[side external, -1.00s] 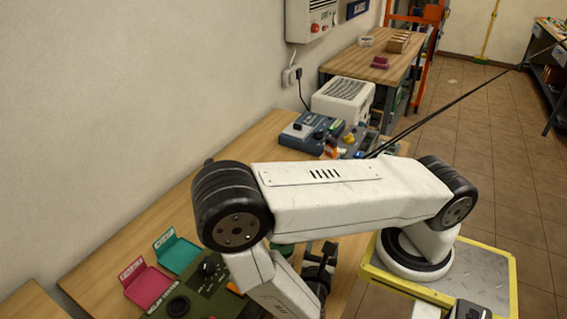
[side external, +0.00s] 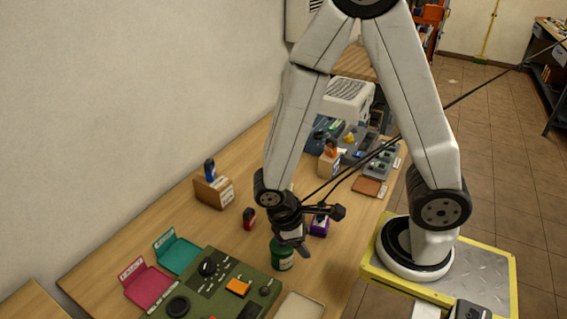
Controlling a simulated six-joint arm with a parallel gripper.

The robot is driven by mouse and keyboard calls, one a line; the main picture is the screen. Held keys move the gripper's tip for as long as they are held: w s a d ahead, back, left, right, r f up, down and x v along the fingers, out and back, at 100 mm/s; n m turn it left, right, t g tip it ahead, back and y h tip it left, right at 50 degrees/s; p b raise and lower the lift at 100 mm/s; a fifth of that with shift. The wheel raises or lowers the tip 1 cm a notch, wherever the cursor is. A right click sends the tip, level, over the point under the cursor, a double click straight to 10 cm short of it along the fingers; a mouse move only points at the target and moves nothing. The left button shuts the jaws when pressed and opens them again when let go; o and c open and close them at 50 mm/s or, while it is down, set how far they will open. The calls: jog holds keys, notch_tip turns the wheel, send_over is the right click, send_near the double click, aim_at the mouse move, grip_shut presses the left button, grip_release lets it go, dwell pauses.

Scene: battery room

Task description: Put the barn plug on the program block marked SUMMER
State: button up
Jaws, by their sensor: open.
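I cannot read which plug is the barn plug or which block says SUMMER. A wooden block (side external: 214,191) with a white label stands near the wall and bears a blue plug (side external: 209,169). Another wooden block (side external: 328,165) farther back bears an orange plug (side external: 331,148). A small red piece (side external: 249,218) stands on the table left of my gripper. A purple piece with a dark top (side external: 319,225) stands right of it. My gripper (side external: 301,246) is open and points down over the table, above or beside a green cylinder (side external: 282,257), which it partly hides.
A green control panel (side external: 221,288) with knobs lies in front. Pink (side external: 148,286) and teal (side external: 178,255) labelled holders sit to its left. A pale tray (side external: 300,307), blue-grey devices (side external: 381,160) and a brown pad (side external: 369,187) are around. Bare table lies at the left middle.

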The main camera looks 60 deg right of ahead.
jog(key=w+r+m+t+y, duration=0.1)
jog(key=w+r+t, duration=0.1)
jog(key=w+d+r+m+t+y, duration=0.1)
jog(key=w+r+m+t, duration=0.1)
jog(key=w+r, duration=0.1)
jog(key=w+d+r+m+t+y, duration=0.1)
jog(key=w+r+m, duration=0.1)
jog(key=r, duration=0.1)
jog(key=shift+w+t, duration=0.15)
jog(key=shift+t, duration=0.25)
dwell(0.7)
